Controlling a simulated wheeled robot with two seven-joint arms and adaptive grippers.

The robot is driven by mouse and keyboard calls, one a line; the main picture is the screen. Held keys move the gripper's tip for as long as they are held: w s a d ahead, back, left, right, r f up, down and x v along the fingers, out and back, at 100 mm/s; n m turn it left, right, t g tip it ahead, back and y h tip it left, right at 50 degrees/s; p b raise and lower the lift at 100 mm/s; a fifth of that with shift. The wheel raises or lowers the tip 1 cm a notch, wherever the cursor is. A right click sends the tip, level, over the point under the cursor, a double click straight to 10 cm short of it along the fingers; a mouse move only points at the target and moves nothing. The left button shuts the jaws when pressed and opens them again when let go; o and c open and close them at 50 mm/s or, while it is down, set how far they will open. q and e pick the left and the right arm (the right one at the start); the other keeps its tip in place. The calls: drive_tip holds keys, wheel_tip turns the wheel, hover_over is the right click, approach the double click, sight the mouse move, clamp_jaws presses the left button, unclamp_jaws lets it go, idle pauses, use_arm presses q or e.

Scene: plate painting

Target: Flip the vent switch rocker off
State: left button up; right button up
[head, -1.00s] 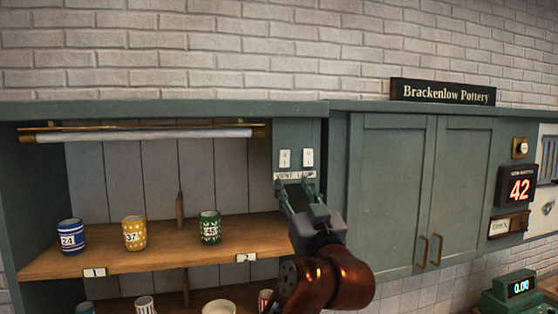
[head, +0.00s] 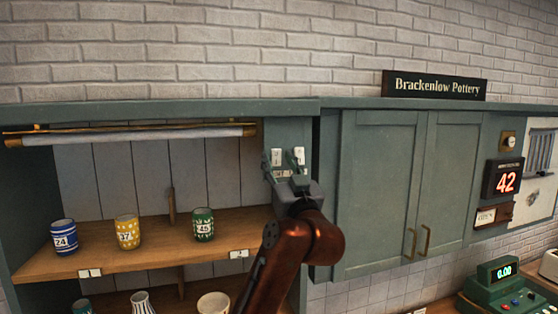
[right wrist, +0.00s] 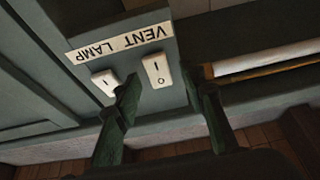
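The vent switch (head: 277,157) is a white rocker on the green cabinet post, left of the similar lamp switch (head: 300,153). In the right wrist view, the scene is upside down: the vent switch (right wrist: 156,70) sits under the word VENT on the label (right wrist: 118,43), with I and O marks. The lamp switch (right wrist: 105,83) is to its left. My right gripper (head: 284,169) is open and empty, its fingers spread in front of the switches. In the wrist view, the vent switch appears between the fingertips (right wrist: 164,82); contact cannot be told. My left gripper is out of view.
Left of the post, an open shelf (head: 150,250) holds several patterned mugs, with a rolled blind (head: 130,136) above. A closed green cupboard (head: 380,190) stands to the right. A green till (head: 500,285) is at the lower right.

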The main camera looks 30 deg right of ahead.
drive_tip(key=c, duration=0.4)
clamp_jaws()
drive_tip(key=shift+s+r+g, duration=0.1)
drive_tip(key=shift+r+g, duration=0.1)
drive_tip(key=shift+g, duration=0.3)
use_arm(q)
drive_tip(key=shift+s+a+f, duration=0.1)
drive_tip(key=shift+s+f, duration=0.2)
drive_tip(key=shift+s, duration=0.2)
use_arm(e)
drive_tip(key=shift+r+g, duration=0.2)
drive_tip(key=shift+g, duration=1)
drive_tip(key=shift+y, duration=0.3)
drive_tip(key=shift+o, duration=2)
unclamp_jaws()
